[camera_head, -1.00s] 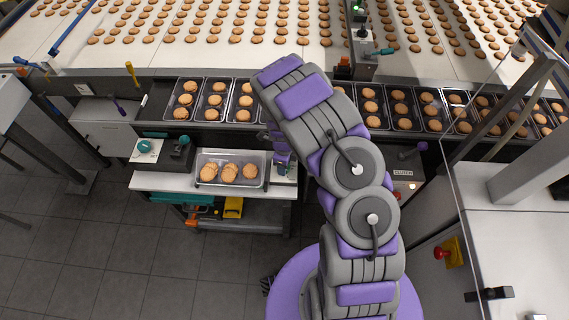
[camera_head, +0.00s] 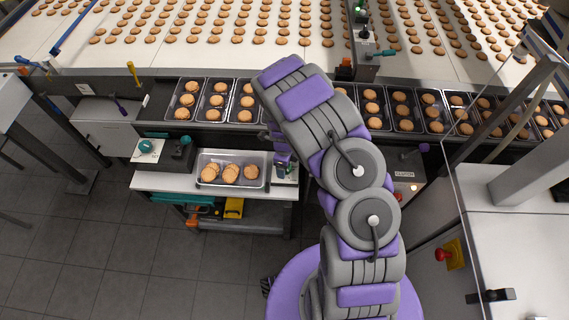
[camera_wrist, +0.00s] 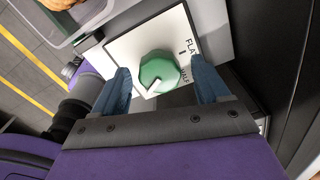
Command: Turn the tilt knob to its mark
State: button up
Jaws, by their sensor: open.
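The tilt knob (camera_wrist: 160,72) is a round green knob in the wrist view, on a white plate (camera_wrist: 124,48) printed with FLAT and HALF. A white pointer line shows on its lower-left side. A short dark mark (camera_wrist: 182,51) sits beside FLAT, away from the pointer. My gripper (camera_wrist: 160,67) is open, with one blue finger on each side of the knob. Gaps show between fingers and knob; whether either touches is unclear. In the head view my gripper (camera_head: 284,160) is at the right end of a small bench, and my arm hides most of the knob.
A metal tray (camera_head: 202,183) with several biscuits lies on the bench (camera_head: 160,182) left of my gripper. A teal dial (camera_head: 144,146) stands at the bench's left. Behind is a row of filled trays, then a wide biscuit belt (camera_head: 70,60). A glass panel stands at right.

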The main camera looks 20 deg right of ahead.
notch_tip(320, 180, up, 17)
jog(key=p, duration=0.1)
jog(key=shift+r, duration=0.2)
dwell(0.4)
dwell(0.4)
jog(key=s+d+r+n+b, duration=0.1)
jog(key=s+r+n, duration=0.45)
jog(key=r, duration=0.25)
jog(key=s+r+n+g+b, duration=0.1)
jog(key=s+r+n, duration=0.3)
jog(key=s+n, duration=0.5)
jog(key=s+a+r+n+b, duration=0.1)
jog(key=s+r+n, duration=0.3)
jog(key=s+n, duration=0.6)
jog(key=s+b, duration=0.1)
jog(key=s, duration=0.9)
jog(key=shift+r+g+b, duration=0.15)
jog(key=shift+g+b, duration=0.2)
jog(key=shift+g, duration=0.05)
